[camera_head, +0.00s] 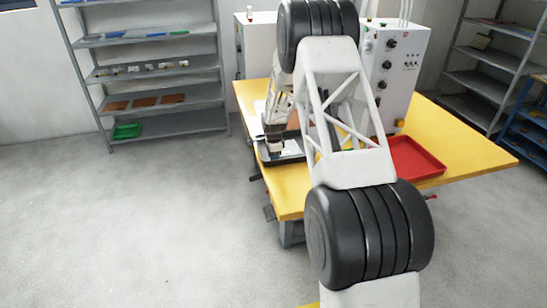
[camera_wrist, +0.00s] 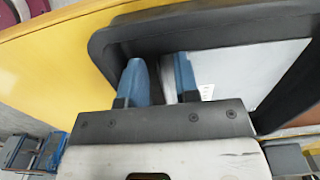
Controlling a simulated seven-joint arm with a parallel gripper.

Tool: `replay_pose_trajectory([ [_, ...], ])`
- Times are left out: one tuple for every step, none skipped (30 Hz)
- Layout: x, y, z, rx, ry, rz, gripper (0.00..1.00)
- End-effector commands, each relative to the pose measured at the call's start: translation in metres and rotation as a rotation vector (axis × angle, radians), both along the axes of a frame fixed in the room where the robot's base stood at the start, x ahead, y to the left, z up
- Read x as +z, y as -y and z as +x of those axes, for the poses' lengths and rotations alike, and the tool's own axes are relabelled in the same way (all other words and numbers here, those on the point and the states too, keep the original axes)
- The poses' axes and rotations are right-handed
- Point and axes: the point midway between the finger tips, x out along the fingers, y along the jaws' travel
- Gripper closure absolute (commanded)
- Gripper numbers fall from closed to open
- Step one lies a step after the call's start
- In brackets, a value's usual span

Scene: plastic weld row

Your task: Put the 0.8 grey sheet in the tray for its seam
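A grey sheet (camera_wrist: 245,72) with a small white label lies inside a black tray (camera_wrist: 125,40) in the wrist view. The tray also shows in the head view (camera_head: 295,158), on the left part of the yellow table. My gripper (camera_wrist: 160,75) has two blue fingers set apart over the tray, near the sheet's left end. I see nothing clasped between them. The fingertips overlap the sheet's edge in the picture; whether they touch it I cannot tell. In the head view my gripper (camera_head: 274,145) is at the tray and partly hides it. The sheet's thickness cannot be read.
A red tray (camera_head: 415,158) sits on the yellow table (camera_head: 470,150) to the right, partly behind my arm. A white control cabinet (camera_head: 397,75) stands at the table's back. Shelves with coloured sheets (camera_head: 145,70) stand at the back left. The floor at left is clear.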

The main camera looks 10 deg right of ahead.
Motion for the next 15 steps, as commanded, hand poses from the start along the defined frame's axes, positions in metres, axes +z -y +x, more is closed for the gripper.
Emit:
replay_pose_trajectory([
  [-0.0001, 0.0, 0.0, 0.0, 0.0, 0.0, 0.7],
  [-0.0001, 0.0, -0.0001, 0.0, 0.0, 0.0, 0.7],
  [-0.0001, 0.0, -0.0001, 0.0, 0.0, 0.0, 0.7],
  [-0.0001, 0.0, -0.0001, 0.0, 0.0, 0.0, 0.7],
  [-0.0001, 0.0, -0.0001, 0.0, 0.0, 0.0, 0.7],
  [-0.0001, 0.0, -0.0001, 0.0, 0.0, 0.0, 0.7],
  [0.0, 0.0, -0.0001, 0.0, 0.0, 0.0, 0.7],
  [0.0002, 0.0, 0.0, 0.0, 0.0, 0.0, 0.7],
  [0.0007, 0.0, 0.0, 0.0, 0.0, 0.0, 0.7],
  [0.0014, 0.0, 0.0001, 0.0, 0.0, 0.0, 0.7],
  [0.0023, 0.0, 0.0001, 0.0, 0.0, 0.0, 0.7],
  [0.0039, 0.0, 0.0002, 0.0, 0.0, 0.0, 0.7],
  [0.0053, 0.0, 0.0002, 0.0, 0.001, 0.0, 0.7],
  [0.0071, 0.0, 0.0003, 0.0, 0.001, 0.0, 0.7],
  [0.0098, 0.0, 0.0003, 0.0, 0.0, 0.0, 0.7],
])
